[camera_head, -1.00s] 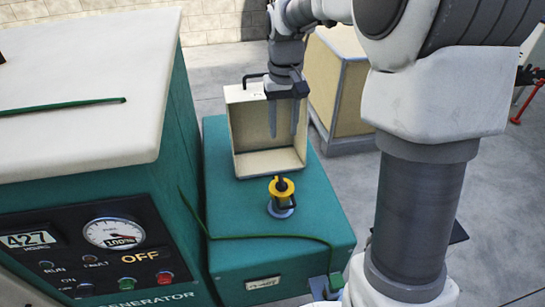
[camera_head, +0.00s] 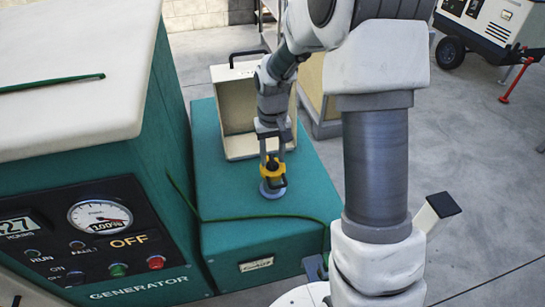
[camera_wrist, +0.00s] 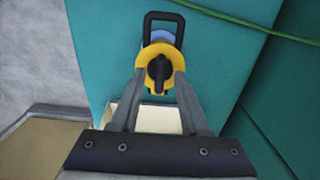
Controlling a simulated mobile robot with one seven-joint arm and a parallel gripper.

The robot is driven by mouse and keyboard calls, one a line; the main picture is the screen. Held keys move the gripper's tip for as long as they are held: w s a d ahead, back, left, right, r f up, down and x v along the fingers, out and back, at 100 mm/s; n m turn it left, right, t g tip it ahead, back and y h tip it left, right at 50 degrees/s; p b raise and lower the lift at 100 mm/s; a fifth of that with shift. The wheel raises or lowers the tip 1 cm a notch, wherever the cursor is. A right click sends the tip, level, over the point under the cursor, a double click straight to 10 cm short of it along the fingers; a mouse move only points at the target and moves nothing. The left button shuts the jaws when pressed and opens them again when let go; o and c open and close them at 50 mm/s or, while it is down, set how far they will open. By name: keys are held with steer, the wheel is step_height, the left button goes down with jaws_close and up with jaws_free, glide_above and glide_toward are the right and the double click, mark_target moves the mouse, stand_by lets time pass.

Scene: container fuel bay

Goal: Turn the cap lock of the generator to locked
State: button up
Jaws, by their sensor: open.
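The yellow cap (camera_head: 278,181) stands on a pale blue round base (camera_head: 271,192) on top of the teal generator housing (camera_head: 240,205). In the wrist view it is a yellow ring (camera_wrist: 156,53) with a black knob (camera_wrist: 158,73) at its middle and a black loop handle (camera_wrist: 163,16) beyond. My gripper (camera_head: 271,165) is pointed down at the cap; in the wrist view my gripper (camera_wrist: 160,80) is open, with one finger on each side of the knob. I cannot tell whether the fingers touch it. The lock's marking is not readable.
An open cream lidded box (camera_head: 235,145) stands right behind the cap. The generator's panel (camera_head: 95,235), with gauge and OFF label, rises at the left. A green cable (camera_head: 250,217) runs over the housing.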

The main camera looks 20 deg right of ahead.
steer(key=shift+f, duration=0.2)
jaws_close()
